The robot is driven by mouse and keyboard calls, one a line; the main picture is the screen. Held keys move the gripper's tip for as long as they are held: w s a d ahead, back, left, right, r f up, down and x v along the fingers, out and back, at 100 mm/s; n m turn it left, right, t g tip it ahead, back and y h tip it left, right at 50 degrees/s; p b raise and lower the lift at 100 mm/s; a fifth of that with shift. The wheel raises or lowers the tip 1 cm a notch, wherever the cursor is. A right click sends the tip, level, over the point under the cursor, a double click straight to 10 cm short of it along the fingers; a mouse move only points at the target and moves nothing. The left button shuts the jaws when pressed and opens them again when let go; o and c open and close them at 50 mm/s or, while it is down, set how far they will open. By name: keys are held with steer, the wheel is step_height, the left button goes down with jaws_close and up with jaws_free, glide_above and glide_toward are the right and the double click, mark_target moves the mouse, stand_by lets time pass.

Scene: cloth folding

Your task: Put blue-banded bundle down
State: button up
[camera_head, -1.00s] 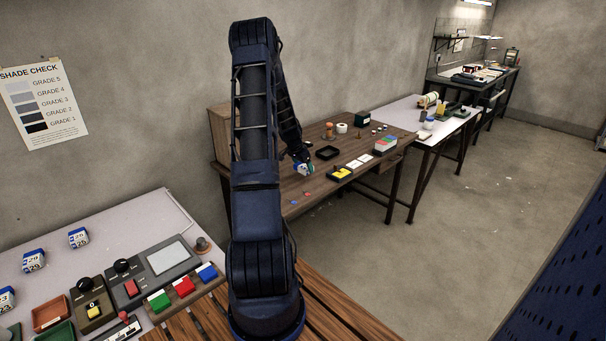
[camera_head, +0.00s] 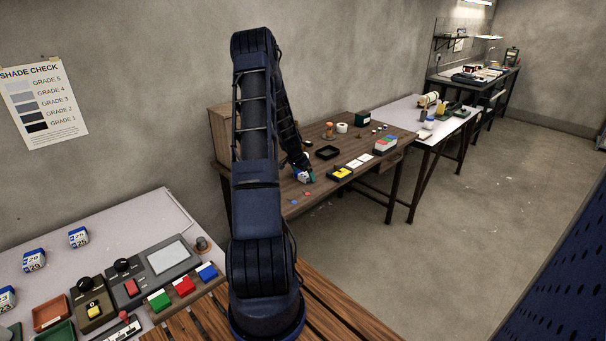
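A small white bundle with a blue band (camera_head: 302,175) is at the end of my arm, over the brown wooden table (camera_head: 316,207). My gripper (camera_head: 305,171) is right at the bundle, with its fingers at the bundle's side. The gripper appears closed around it, though the fingers are tiny in this view. The bundle is at or very near the tabletop; I cannot tell whether it touches. My arm hides part of the table's left side.
A black open tray (camera_head: 327,153), a yellow-and-black box (camera_head: 340,173) and white cards (camera_head: 360,160) lie close by. Small red and blue discs (camera_head: 307,194) lie in front.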

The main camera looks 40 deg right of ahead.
steer(key=v, duration=1.2)
steer(key=s+a+r+n+t+y, duration=0.15)
steer(key=a+r+n, duration=0.25)
steer(key=a+r, duration=0.9)
steer(key=a+r+n+t, duration=0.2)
steer(key=a+r+n, duration=0.2)
steer(key=a+r, duration=0.9)
steer(key=s+a+r+n+y, duration=0.1)
steer(key=s+a+n, duration=0.4)
steer(key=s+a, duration=0.5)
steer(key=s+a+r+n+t+y, duration=0.1)
steer(key=s+a+n, duration=0.4)
steer(key=s+a, duration=0.5)
steer(key=a+y, duration=0.1)
steer(key=a, duration=0.5)
steer(key=shift+s+a, duration=0.3)
steer(key=shift+a, duration=0.1)
